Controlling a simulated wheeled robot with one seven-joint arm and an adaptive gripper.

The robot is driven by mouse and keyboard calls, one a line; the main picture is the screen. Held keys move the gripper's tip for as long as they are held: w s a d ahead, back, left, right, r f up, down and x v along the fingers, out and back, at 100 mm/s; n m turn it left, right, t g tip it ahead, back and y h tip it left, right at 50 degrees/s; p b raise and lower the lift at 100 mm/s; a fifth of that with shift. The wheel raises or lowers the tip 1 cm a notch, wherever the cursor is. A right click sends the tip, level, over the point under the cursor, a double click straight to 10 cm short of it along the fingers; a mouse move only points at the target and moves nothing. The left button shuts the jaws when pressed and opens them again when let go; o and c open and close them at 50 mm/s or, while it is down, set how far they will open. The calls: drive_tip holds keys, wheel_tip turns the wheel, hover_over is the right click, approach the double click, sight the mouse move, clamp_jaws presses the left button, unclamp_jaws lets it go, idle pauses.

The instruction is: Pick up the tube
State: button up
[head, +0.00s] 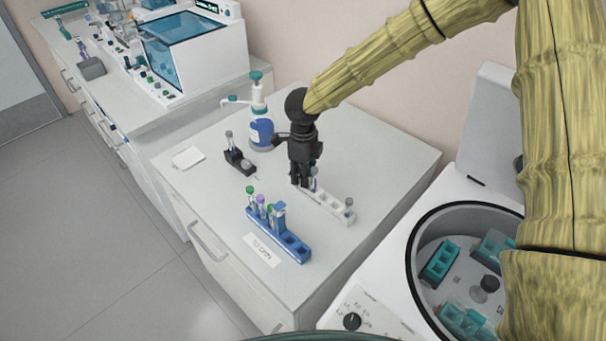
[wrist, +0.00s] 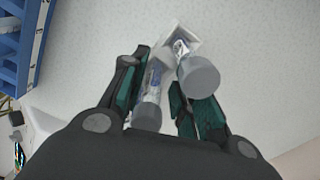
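A white rack (head: 332,206) stands on the counter. In the wrist view, my gripper (wrist: 158,82) is open. A grey-capped tube (wrist: 149,105) lies between the fingers, nearer the left one, with a gap on its right. A second grey-capped tube (wrist: 197,74) is just past the right fingertip. I cannot tell whether the fingers touch either tube.
A blue rack (head: 285,240) with several coloured-cap tubes stands nearer, beside a paper label (head: 276,248). A small black rack (head: 239,162) and a pump bottle (head: 261,130) are farther left. An open centrifuge (head: 470,260) is at the right. The counter's right side is clear.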

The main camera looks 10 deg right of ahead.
drive_tip(key=c, duration=0.3)
drive_tip(key=shift+s+r, duration=0.25)
drive_tip(key=shift+s, duration=0.05)
clamp_jaws()
drive_tip(key=shift+w+f, duration=0.1)
drive_tip(key=shift+w, duration=0.05)
wheel_tip(320, 180, up, 10)
drive_tip(key=b, duration=0.2)
drive_tip(key=shift+b, duration=0.35)
